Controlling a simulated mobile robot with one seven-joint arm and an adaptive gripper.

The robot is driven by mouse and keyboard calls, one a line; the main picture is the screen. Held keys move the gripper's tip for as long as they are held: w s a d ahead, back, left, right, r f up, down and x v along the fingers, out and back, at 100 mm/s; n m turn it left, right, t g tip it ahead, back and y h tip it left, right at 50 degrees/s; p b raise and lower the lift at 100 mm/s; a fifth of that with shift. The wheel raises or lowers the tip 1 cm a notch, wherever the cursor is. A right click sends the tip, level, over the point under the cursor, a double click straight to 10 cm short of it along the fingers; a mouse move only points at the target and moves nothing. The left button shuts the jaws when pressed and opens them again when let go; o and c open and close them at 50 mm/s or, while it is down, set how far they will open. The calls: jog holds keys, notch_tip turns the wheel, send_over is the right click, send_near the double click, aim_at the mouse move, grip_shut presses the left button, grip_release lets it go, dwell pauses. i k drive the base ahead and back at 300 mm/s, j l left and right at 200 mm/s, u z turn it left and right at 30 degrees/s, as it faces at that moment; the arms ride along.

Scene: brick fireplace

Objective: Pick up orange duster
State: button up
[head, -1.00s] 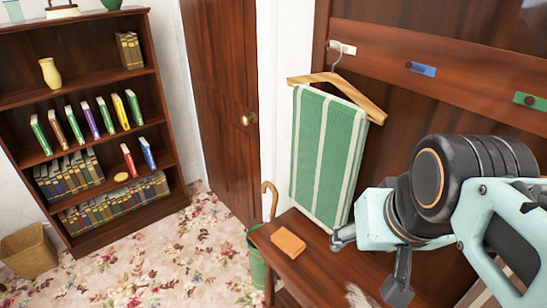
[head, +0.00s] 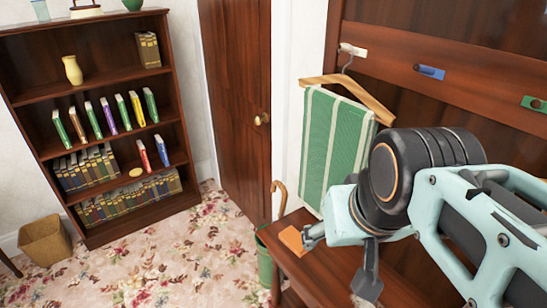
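The orange duster (head: 291,240) is a small orange block lying on the dark wooden bench (head: 315,270), near its left end. Its right part is hidden behind one finger of my gripper (head: 340,261). My gripper comes in from the right, above the bench, with its two fingers spread wide apart. No object shows between them. The left finger overlaps the duster in the picture; I cannot tell whether it touches it.
A green striped cloth (head: 329,145) hangs on a wooden hanger just behind the duster. A cane (head: 280,195) stands in a green bin (head: 265,258) left of the bench. A bookcase (head: 100,120) and waste basket (head: 45,243) stand farther left. The flowered floor between is clear.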

aim_at(292, 238)
jog(key=z, duration=1.25)
jog(key=j+z, duration=0.15)
jog(key=z, duration=0.15)
jog(key=j+z, duration=0.15)
jog(key=z, duration=0.2)
jog(key=k+j, duration=0.1)
jog(key=j, duration=1.4)
jog(key=k+j, duration=0.2)
jog(key=i+j, duration=0.15)
jog(key=i, duration=0.1)
